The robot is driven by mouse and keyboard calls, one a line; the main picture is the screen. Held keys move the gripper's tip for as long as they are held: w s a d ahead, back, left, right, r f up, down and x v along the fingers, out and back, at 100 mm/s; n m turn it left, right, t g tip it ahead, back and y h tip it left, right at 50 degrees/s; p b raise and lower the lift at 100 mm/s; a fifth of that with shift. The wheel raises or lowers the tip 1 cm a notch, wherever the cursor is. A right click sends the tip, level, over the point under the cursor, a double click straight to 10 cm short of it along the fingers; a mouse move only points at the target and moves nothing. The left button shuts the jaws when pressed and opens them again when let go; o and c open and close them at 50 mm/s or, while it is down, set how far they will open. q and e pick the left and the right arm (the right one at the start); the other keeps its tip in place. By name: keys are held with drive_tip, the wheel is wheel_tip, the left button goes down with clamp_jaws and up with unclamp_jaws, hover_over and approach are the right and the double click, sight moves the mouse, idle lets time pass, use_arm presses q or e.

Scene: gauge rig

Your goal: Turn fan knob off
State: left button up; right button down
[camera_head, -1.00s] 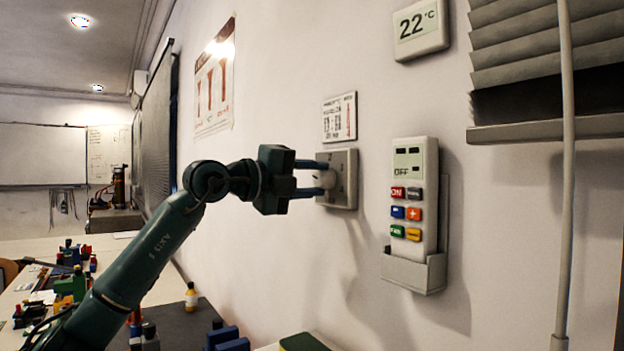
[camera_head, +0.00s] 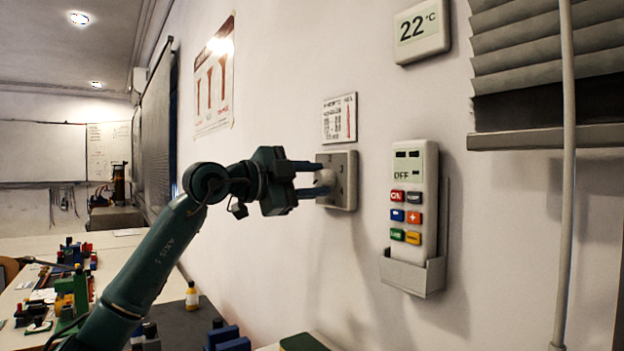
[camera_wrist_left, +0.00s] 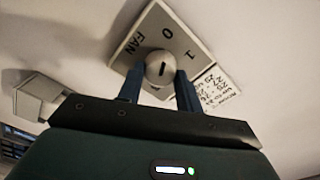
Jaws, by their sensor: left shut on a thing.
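The fan switch plate (camera_head: 347,192) is a grey square on the wall, with a round pale knob (camera_head: 326,179) at its middle. My left gripper (camera_head: 318,179) reaches it from the left, shut on the knob with one finger above and one below. In the left wrist view the plate (camera_wrist_left: 137,38) reads FAN, 0 and 1, and the fingers (camera_wrist_left: 159,77) sit on either side of the knob (camera_wrist_left: 161,67). The dark mark on the knob points roughly toward the 0. The fingers hide part of the knob's sides. My right gripper is not in view.
A remote (camera_head: 408,222) showing OFF hangs in a wall holder (camera_head: 412,274) right of the plate. A paper label (camera_head: 340,119) is just above the plate, and a 22 °C thermostat (camera_head: 421,32) is higher up. Below is a cluttered bench with a small yellow bottle (camera_head: 192,296).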

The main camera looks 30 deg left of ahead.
use_arm(q)
drive_tip(key=shift+n, duration=0.3)
drive_tip(key=o, duration=1)
drive_tip(key=shift+s+a, duration=0.2)
drive_tip(key=shift+s, duration=0.2)
drive_tip(key=b+v, duration=0.4)
drive_tip(key=v, duration=0.8)
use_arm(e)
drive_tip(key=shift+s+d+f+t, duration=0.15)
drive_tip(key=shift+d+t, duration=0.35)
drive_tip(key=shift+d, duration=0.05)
